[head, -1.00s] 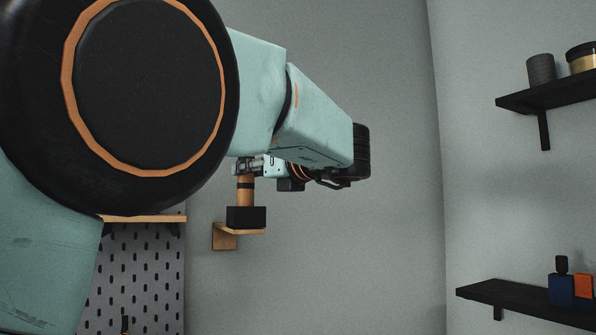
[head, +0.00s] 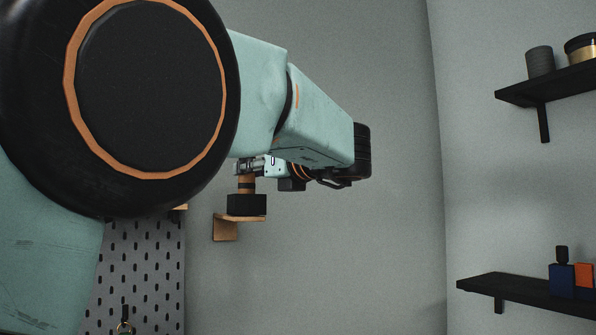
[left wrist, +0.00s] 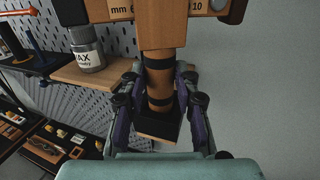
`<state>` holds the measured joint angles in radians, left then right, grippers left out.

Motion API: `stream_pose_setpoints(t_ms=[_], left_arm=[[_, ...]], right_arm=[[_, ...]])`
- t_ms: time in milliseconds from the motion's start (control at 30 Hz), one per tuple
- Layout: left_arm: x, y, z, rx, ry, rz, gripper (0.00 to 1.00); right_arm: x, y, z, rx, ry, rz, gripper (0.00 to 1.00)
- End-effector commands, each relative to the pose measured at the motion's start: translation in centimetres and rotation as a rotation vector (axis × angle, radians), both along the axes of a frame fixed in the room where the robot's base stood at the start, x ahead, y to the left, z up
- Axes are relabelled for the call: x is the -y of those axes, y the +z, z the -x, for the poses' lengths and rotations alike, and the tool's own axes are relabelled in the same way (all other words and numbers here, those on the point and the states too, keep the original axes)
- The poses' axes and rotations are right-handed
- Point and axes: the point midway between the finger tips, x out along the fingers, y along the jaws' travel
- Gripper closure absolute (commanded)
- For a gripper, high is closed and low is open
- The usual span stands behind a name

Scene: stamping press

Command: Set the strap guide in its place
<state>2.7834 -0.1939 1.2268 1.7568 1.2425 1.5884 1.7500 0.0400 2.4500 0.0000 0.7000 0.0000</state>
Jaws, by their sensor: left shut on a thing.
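The strap guide has a wooden, dark-banded shank (head: 246,184) and a wooden head (left wrist: 165,22) with a millimetre scale. In the head view my arm hides the head. My left gripper (head: 246,167) is shut on the shank; its fingers also show on both sides of it in the left wrist view (left wrist: 161,88). The shank stands about upright over a black block (head: 246,206) on a small wooden wall bracket (head: 225,230). Its lower end meets the block's top; I cannot tell how far it is inside. My right gripper is not in view.
A perforated panel (head: 150,265) is left of the bracket. A wooden ledge (left wrist: 80,80) carries a wax jar (left wrist: 86,50). Dark shelves (head: 545,88) with jars and bottles stand out at right. The wall between them is bare.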

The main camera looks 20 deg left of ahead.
Motion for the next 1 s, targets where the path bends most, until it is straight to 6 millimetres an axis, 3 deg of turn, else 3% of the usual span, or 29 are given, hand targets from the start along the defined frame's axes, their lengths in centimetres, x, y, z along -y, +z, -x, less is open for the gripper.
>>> stream_pose_setpoints(t_ms=[400,433,700,1000], left_arm=[[-0.01,-0.16,0.02,0.001,0.0,-0.001,1.0],[-0.01,-0.15,0.02,0.001,0.0,-0.001,0.67],[0.0,-0.19,0.01,0.001,0.0,-0.001,0.44],[0.03,-0.28,0.0,-0.001,0.0,0.001,0.43]], right_arm=[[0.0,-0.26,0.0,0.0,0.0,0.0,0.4],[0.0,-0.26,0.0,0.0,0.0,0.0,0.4],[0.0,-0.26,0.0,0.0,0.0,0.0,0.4],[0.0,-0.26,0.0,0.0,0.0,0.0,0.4]])
